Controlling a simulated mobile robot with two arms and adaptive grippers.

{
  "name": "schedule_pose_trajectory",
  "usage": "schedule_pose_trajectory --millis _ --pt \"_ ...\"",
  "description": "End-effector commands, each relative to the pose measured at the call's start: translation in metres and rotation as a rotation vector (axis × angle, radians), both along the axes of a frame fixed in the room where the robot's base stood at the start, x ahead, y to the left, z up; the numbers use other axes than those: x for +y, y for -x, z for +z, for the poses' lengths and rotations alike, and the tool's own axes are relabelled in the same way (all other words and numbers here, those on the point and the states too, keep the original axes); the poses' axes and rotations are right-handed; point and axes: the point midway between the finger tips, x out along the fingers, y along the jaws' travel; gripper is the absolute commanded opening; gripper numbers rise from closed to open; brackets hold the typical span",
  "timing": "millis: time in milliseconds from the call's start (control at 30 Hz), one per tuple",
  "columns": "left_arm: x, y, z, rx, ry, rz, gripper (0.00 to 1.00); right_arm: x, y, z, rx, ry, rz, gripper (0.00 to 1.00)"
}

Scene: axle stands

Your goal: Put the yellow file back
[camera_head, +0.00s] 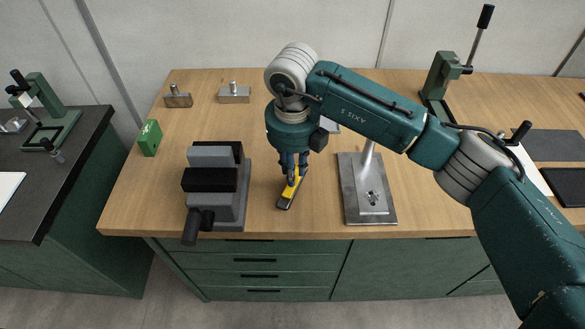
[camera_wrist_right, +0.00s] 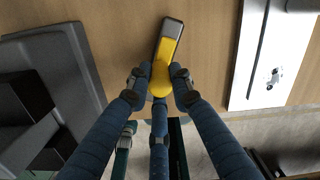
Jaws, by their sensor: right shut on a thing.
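The yellow file (camera_head: 289,194) has a yellow body with a dark grey end. It is near the front of the wooden table, between the vise and a metal stand plate. My right gripper (camera_head: 291,174) reaches down from above and is shut on the yellow file. In the right wrist view the file (camera_wrist_right: 166,52) points up and away from the fingers (camera_wrist_right: 160,82), which close around its near end. I cannot tell whether the file touches the table. My left gripper is not in view.
A grey and black vise (camera_head: 216,182) stands left of the file. A metal base plate with a post (camera_head: 366,202) stands to the right. A green box (camera_head: 149,138) and two metal blocks (camera_head: 178,99) (camera_head: 234,94) lie farther left and back. A green lever press (camera_head: 440,80) is at back right.

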Motion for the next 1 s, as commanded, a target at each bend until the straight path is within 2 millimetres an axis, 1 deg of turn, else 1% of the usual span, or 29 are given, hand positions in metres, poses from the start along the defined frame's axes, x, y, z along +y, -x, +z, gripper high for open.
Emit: schedule_pose_trajectory --millis 267,300,367,400,600,633,700,1000 --pt "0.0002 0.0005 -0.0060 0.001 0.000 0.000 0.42 0.0001 -0.0002 -0.0052 -0.001 0.000 0.000 0.00" --pt "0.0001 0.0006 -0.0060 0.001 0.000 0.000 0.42 0.0001 -0.0003 -0.0051 -0.001 0.000 0.000 0.23" --pt "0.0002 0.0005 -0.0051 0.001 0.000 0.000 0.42 0.0001 -0.0003 -0.0043 -0.001 0.000 0.000 0.35" --pt "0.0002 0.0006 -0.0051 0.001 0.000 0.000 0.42 0.0001 -0.0003 -0.0043 -0.001 0.000 0.000 0.43" --pt "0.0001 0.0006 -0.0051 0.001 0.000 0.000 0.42 0.0000 -0.0001 -0.0045 0.000 0.000 0.000 0.43" --pt "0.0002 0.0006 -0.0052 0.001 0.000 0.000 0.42 -0.0001 0.0001 -0.0051 0.001 0.000 0.000 0.45" --pt "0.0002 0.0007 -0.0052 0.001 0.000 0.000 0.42 -0.0001 0.0001 -0.0052 0.001 0.000 0.000 0.55" --pt "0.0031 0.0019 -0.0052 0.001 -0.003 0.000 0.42 0.0000 -0.0001 -0.0038 0.000 0.000 0.000 0.55"
